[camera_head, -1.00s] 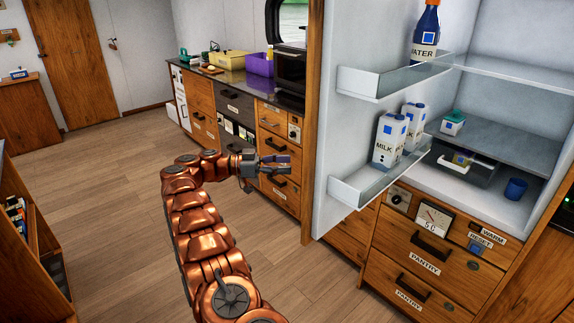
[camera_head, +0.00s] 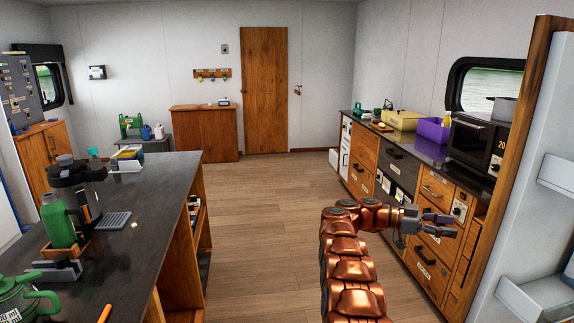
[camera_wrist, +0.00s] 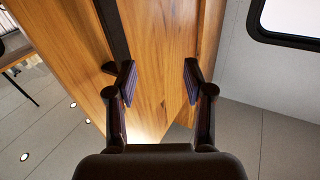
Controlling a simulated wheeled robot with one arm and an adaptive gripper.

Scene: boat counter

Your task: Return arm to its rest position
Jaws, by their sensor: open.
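My gripper (camera_head: 441,224) is at the end of my copper-coloured arm, in front of the wooden drawers on the right in the head view. In the wrist view, my gripper (camera_wrist: 160,85) shows two dark fingers spread apart with nothing between them.
A dark island counter (camera_head: 150,190) with a green bottle (camera_head: 58,222) stands at left. The drawer counter (camera_head: 400,165) carries a purple bin (camera_head: 433,129) and a microwave (camera_head: 470,142). The open fridge door (camera_head: 540,190) is at right. The wooden floor (camera_head: 255,215) between is clear.

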